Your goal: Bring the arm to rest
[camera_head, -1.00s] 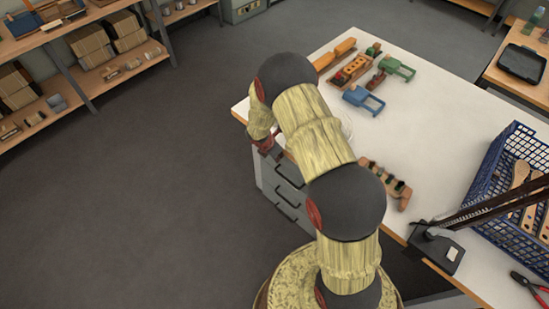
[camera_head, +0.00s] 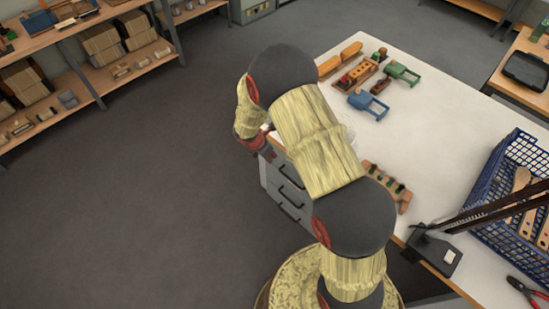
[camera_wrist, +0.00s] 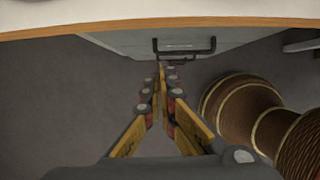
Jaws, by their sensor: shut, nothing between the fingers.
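My arm reaches up from the bottom of the head view and bends over the left edge of the white-topped bench (camera_head: 440,95). In the wrist view my gripper (camera_wrist: 162,85) points toward the grey drawer front (camera_wrist: 140,42) under the bench edge. Its fingers come together at the tips with nothing between them. It is apart from the bench top.
Wooden blocks (camera_head: 364,70), a green clamp (camera_head: 402,73) and a blue clamp (camera_head: 367,104) lie on the bench. A peg rack (camera_head: 388,184), a blue basket (camera_head: 500,185) and red pliers (camera_head: 525,290) are nearer. Shelves (camera_head: 90,60) stand far left. The floor (camera_head: 130,200) between is clear.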

